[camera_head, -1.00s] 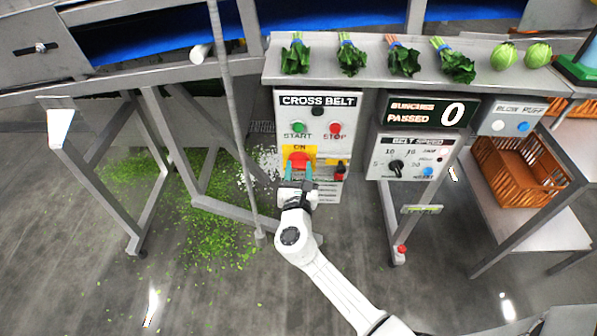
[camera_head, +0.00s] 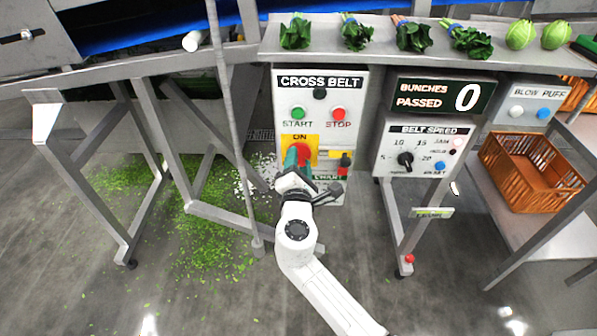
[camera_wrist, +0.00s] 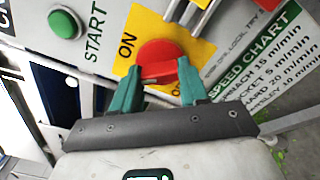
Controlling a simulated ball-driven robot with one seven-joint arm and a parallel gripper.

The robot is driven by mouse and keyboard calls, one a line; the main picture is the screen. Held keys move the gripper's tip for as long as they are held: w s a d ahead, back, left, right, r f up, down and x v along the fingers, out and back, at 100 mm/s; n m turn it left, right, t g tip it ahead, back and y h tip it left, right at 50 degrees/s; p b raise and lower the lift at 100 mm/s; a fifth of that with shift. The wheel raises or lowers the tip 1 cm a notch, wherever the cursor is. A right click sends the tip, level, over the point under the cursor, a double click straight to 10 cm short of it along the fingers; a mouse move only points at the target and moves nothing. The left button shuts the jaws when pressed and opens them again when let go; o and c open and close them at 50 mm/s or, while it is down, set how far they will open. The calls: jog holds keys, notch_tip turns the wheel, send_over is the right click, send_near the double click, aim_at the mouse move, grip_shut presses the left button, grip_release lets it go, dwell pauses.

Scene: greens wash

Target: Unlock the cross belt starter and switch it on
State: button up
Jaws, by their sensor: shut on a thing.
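The cross belt starter (camera_head: 285,91) is a pale box with a green START button (camera_head: 298,113), a red STOP button (camera_head: 338,114) and a black knob above them. Below is a red rotary handle (camera_head: 304,151) on a yellow plate marked ON; it also shows in the wrist view (camera_wrist: 158,60). My gripper (camera_head: 297,160) is at the handle, its green fingers (camera_wrist: 158,88) shut on the handle's red grip. The plate's lower part is partly hidden by my gripper.
Right of the starter are a "Bunches passed" display (camera_head: 437,95) reading 0, a belt speed panel (camera_head: 422,147) and a blow puff box (camera_head: 530,104). A shelf (camera_head: 380,58) with greens runs above. An orange crate (camera_head: 532,170) stands right. A slanted grey pole (camera_head: 232,130) is left.

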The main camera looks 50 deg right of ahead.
jog(key=m+b, duration=0.2)
jog(key=m, duration=0.1)
jog(key=m+b, duration=0.1)
jog(key=b, duration=0.1)
jog(key=shift+f, duration=0.25)
jog(key=shift+r+m+b, duration=0.15)
jog(key=shift+m+b, duration=0.9)
jog(key=shift+m, duration=0.65)
jog(key=o, duration=1.1)
jog(key=shift+r, duration=0.1)
jog(key=shift+c, duration=0.2)
jog(key=v, duration=1)
jog(key=shift+s+a, duration=0.3)
